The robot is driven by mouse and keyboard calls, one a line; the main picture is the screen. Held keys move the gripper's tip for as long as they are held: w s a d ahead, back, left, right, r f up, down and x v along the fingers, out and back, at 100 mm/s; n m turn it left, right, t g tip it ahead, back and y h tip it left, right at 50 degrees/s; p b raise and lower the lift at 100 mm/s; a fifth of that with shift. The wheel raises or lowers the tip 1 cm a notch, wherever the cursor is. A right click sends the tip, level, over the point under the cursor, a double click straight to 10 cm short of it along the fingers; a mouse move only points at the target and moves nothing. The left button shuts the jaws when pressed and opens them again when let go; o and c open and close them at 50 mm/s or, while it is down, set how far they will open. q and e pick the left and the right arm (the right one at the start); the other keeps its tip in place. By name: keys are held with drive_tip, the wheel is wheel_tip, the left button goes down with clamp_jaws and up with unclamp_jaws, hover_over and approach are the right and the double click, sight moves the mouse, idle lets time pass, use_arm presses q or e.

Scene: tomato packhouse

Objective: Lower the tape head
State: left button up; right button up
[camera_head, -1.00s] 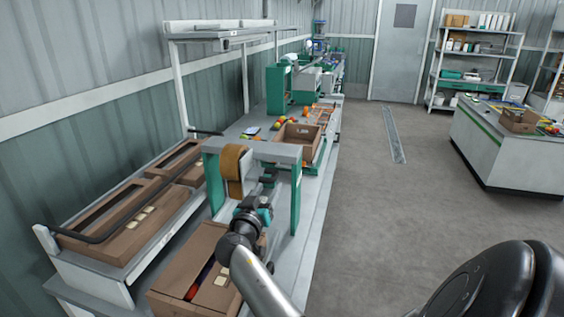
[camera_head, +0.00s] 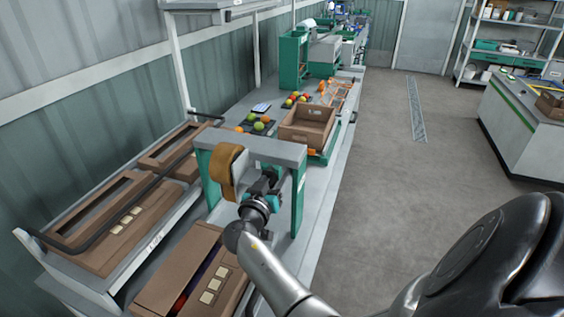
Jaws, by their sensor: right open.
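The tape head is a grey crossbar (camera_head: 270,149) with a brown tape roll (camera_head: 225,165) at its left. It stands on green posts (camera_head: 299,196) over the grey bench line. My right gripper (camera_head: 268,178) is open just under the crossbar, right of the tape roll. Its fingertips are small and dark against the frame, so I cannot tell whether they touch the head. My left gripper is not in view.
A brown carton (camera_head: 178,272) with pale labels lies on the bench in front of the frame. An open box (camera_head: 307,128) stands behind it. The floor at right is clear.

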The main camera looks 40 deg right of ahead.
drive_tip(key=shift+d, duration=0.15)
clamp_jaws()
idle(0.5)
drive_tip(key=shift+r, duration=0.1)
idle(0.9)
